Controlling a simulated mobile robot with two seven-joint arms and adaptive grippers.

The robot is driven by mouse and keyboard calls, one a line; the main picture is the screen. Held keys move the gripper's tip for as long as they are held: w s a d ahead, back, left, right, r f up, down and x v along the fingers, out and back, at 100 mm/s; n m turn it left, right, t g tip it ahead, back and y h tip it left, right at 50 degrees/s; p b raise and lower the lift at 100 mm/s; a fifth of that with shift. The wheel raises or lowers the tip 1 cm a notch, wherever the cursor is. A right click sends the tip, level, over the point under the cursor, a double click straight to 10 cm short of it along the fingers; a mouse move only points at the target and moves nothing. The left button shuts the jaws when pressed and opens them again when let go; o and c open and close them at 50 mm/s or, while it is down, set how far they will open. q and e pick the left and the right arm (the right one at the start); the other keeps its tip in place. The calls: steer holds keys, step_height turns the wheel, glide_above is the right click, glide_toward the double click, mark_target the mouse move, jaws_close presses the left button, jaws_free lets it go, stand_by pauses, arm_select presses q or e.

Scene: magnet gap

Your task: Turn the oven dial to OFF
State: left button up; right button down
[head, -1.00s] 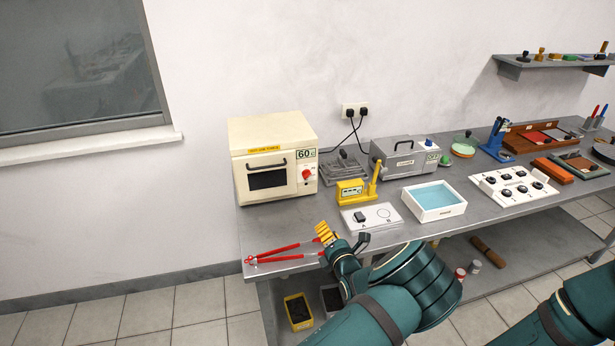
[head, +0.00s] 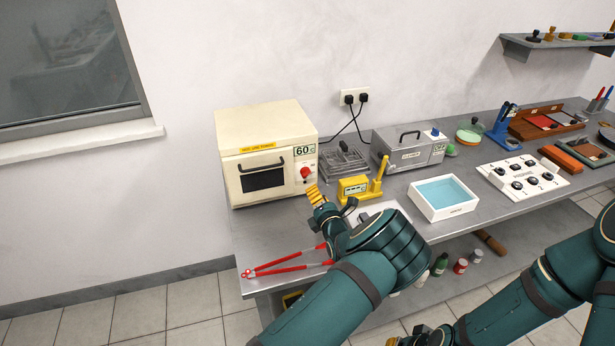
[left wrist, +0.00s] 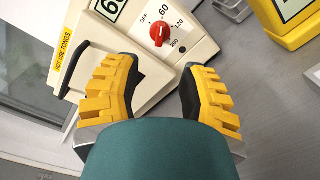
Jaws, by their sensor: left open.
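The cream oven (head: 265,150) stands at the left end of the bench. Its red dial (head: 305,172) is on the right of its front, below a green-framed 60 label. In the left wrist view the dial (left wrist: 160,33) has OFF, 60, 120 and 200 marked around it; its pale pointer line seems to face 60. My left gripper (head: 316,195) is open and empty, just in front of and below the dial, apart from it. In the wrist view its yellow fingers (left wrist: 160,80) are spread below the dial. My right gripper (head: 415,338) shows partly at the bottom edge.
Red-handled tongs (head: 290,268) lie on the bench's front left. A yellow device (head: 355,188) with an upright lever stands right of the oven, close to my left gripper. A wire rack (head: 343,163), grey cleaner box (head: 410,150) and white tray (head: 443,210) are further right.

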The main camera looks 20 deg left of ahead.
mark_target(307, 175)
arm_select(q)
steer(key=x, duration=0.9)
steer(key=shift+w+a, duration=0.25)
steer(key=shift+w, duration=0.05)
jaws_close()
